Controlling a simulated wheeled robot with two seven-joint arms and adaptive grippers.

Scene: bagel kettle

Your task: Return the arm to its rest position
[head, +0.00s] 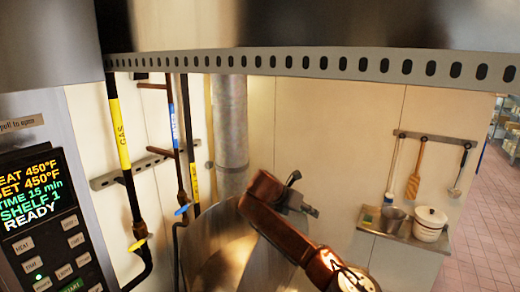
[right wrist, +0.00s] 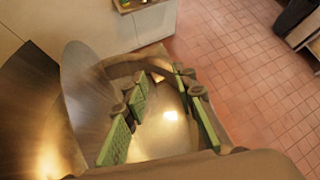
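My right arm (head: 300,240), copper-brown, comes in from the bottom right in the head view. It reaches across the large steel kettle (head: 218,248). Its dark gripper (head: 297,198) shows small and partly hidden at the arm's far end. In the right wrist view the gripper (right wrist: 160,100) has its green-padded fingers spread apart, with nothing between them. Shiny curved metal shows behind and beside the fingers. My left arm and left gripper are in neither view.
An oven control panel (head: 42,200) stands at the left. Gas and water pipes (head: 125,150) run down the wall. A slotted metal rail (head: 300,64) crosses above. A wall shelf (head: 395,232) holds pots at the right. Tiled floor (right wrist: 235,60) lies open beyond.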

